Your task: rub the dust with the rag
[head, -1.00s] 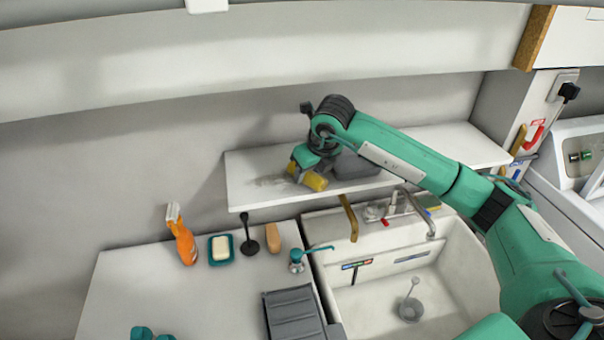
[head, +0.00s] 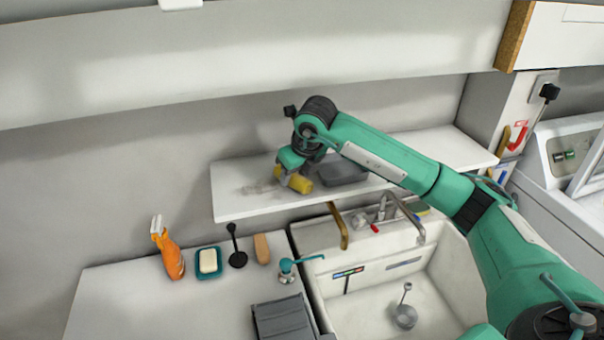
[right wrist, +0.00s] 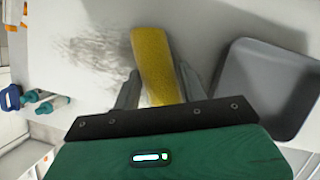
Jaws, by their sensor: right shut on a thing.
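A yellow rag (head: 299,183) is held in my right gripper (head: 287,178) at the wall shelf (head: 236,207). In the right wrist view the rag (right wrist: 155,62) stands out between the two fingers (right wrist: 160,90), which are shut on it. Dark smudged dust (head: 258,187) lies on the white shelf to the left of the rag. The dust (right wrist: 95,55) also shows left of the rag in the right wrist view. Whether the rag touches the shelf cannot be told for sure. My left gripper is not clearly in view.
A grey tray (head: 343,171) sits on the shelf just right of the rag. Below are an orange spray bottle (head: 172,256), a soap dish (head: 208,263), a soap pump (head: 287,270) and a sink (head: 370,305). The shelf is clear left of the dust.

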